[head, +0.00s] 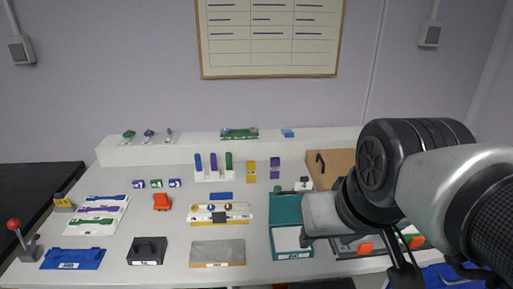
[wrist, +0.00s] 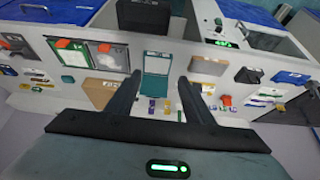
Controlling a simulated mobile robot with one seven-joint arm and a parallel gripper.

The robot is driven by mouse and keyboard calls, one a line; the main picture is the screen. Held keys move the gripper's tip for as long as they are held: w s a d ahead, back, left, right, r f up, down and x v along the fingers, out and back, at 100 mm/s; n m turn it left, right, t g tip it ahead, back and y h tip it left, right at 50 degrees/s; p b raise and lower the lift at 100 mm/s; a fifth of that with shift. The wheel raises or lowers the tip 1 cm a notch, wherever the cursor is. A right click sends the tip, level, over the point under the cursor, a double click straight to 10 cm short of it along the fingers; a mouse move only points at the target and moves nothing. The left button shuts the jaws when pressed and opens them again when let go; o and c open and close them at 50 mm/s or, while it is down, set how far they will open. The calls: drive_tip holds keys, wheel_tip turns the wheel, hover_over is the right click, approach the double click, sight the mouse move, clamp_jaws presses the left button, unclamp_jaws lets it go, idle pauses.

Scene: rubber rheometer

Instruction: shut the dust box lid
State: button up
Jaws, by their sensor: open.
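A teal box (head: 292,254), which I take to be the dust box, sits near the front of the white table, right of centre. Its front part shows a pale grey interior, and a teal panel (head: 286,208) that looks like its open lid stands behind. The box also shows in the wrist view (wrist: 157,65), with the teal panel (wrist: 156,87) beside it. My gripper (wrist: 159,82) is open and empty, with its two dark fingers on either side of the teal panel in that view. In the head view my arm hides the right side of the box area.
A tan board with a black handle (head: 320,161) lies behind, partly hidden by my arm. A grey sheet (head: 217,252) and a black handled block (head: 147,250) lie left of the box. Orange parts (head: 365,248) are to its right. The back shelf (head: 180,149) holds small items.

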drive_tip(key=shift+g, duration=0.5)
drive_tip(key=w+r, duration=0.1)
drive_tip(key=w, duration=0.1)
drive_tip(key=w+r+p, duration=0.1)
drive_tip(key=w+r, duration=0.1)
drive_tip(key=w, duration=0.1)
drive_tip(key=w+r+p, duration=0.1)
drive_tip(key=w+r, duration=0.1)
drive_tip(key=w, duration=0.1)
drive_tip(key=c, duration=1.1)
drive_tip(key=w+r+g+p, duration=0.1)
drive_tip(key=w+p, duration=0.1)
drive_tip(key=w, duration=1)
drive_tip(key=g+p, duration=0.1)
drive_tip(key=p, duration=0.1)
hover_over(287, 205)
drive_tip(key=w, duration=0.1)
drive_tip(key=s+x, duration=0.1)
drive_tip(key=x, duration=0.3)
drive_tip(key=w+f+g+p, duration=0.2)
drive_tip(key=w+f, duration=0.7)
drive_tip(key=f, duration=0.1)
drive_tip(key=s+f+p, duration=0.1)
drive_tip(key=s+f, duration=0.2)
drive_tip(key=f, duration=0.6)
drive_tip(key=shift+d+f+p, duration=0.15)
drive_tip(key=shift+d+p, duration=0.25)
drive_tip(key=shift+d, duration=0.05)
